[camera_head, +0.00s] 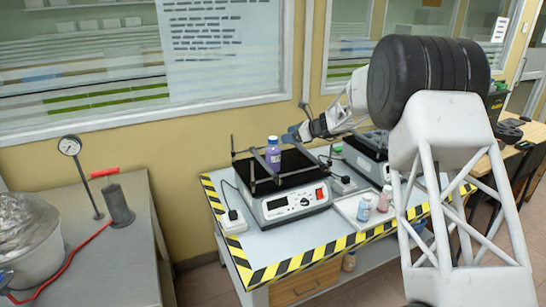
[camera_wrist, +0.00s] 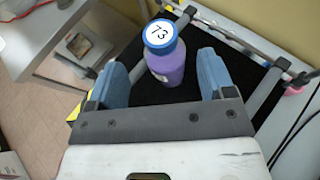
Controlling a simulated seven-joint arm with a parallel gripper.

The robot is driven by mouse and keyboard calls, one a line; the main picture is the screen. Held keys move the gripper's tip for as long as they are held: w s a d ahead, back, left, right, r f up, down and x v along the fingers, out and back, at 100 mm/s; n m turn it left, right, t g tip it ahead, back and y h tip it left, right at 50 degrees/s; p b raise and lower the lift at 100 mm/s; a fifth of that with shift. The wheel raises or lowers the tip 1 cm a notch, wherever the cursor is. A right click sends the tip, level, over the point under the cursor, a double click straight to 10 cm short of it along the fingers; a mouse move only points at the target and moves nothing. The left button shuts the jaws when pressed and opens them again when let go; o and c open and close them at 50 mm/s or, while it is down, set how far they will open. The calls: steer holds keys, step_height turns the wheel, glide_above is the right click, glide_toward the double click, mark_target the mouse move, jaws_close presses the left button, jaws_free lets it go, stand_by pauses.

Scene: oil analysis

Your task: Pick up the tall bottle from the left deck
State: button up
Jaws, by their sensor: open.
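The tall bottle (camera_head: 273,154) is purple with a blue cap and stands upright on the black deck (camera_head: 259,180) of the left shaker machine. In the wrist view the bottle (camera_wrist: 166,69) shows from above at a slant, with a white "73" label on its cap (camera_wrist: 160,35). My gripper (camera_head: 291,134) is just to the right of the bottle in the head view, near cap height. In the wrist view my gripper (camera_wrist: 168,80) is open, with a blue finger on either side of the bottle and gaps showing between. The bottle's base is partly hidden.
Dark bars (camera_head: 233,147) rise around the left deck. A second machine (camera_head: 368,157) stands to the right. A tray (camera_head: 350,212) in front of it holds a white-and-blue bottle (camera_head: 364,207) and a pinkish bottle (camera_head: 384,198). A yellow-black striped edge (camera_head: 300,260) borders the table.

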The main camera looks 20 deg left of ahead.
mark_target(275, 138)
steer(key=shift+x, duration=1.3)
steer(key=shift+x, duration=2.55)
jaws_close()
